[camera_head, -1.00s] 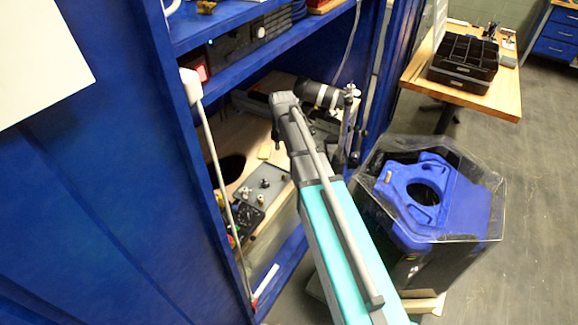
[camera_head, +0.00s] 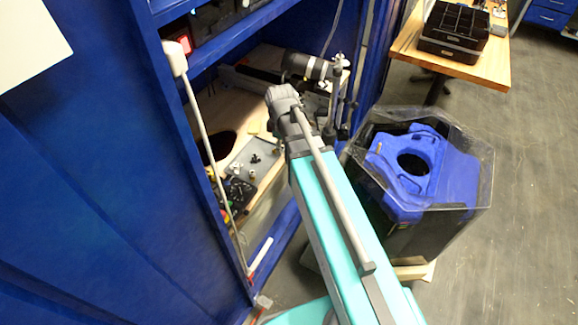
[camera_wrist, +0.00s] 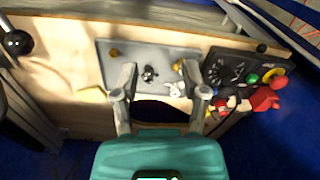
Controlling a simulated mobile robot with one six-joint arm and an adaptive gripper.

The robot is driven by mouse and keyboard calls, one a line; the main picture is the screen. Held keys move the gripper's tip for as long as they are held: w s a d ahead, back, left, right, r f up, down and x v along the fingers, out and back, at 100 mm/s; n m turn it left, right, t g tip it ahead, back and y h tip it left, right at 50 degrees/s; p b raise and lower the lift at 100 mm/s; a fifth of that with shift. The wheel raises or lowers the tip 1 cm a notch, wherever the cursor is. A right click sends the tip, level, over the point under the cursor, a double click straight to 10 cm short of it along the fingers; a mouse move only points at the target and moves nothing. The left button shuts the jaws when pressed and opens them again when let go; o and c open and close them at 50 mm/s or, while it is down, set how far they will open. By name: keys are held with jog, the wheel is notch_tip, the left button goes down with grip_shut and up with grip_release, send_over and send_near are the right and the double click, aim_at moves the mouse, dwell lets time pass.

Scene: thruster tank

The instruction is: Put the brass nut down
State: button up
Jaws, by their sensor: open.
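In the wrist view a grey plate (camera_wrist: 110,74) lies on a pale wooden board and carries several small fittings. One brass piece (camera_wrist: 114,52) is near its left edge, and another brass-coloured piece (camera_wrist: 178,66) is beside my right finger. I cannot tell which is the brass nut. A dark knobbed fitting (camera_wrist: 150,73) and a silvery one (camera_wrist: 174,89) show between my fingers. My gripper (camera_wrist: 159,78) is open above the plate, with nothing visibly held. In the head view the plate (camera_head: 238,163) lies inside the blue cabinet; my arm hides the gripper.
A black panel with a gauge (camera_wrist: 229,70) and a red knob (camera_wrist: 265,98) sit right of the plate. A dark round hole (camera_wrist: 158,111) opens in the board. In the head view a black cylinder (camera_head: 305,66) stands behind my wrist, and a blue-topped bin (camera_head: 455,190) is to the right.

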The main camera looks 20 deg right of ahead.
jog(key=s+m, duration=0.8)
jog(key=m, duration=0.3)
jog(key=shift+s, duration=0.4)
jog(key=shift+a, duration=0.1)
notch_tip(320, 180, up, 4)
jog(key=p, duration=0.3)
jog(key=shift+f, duration=0.25)
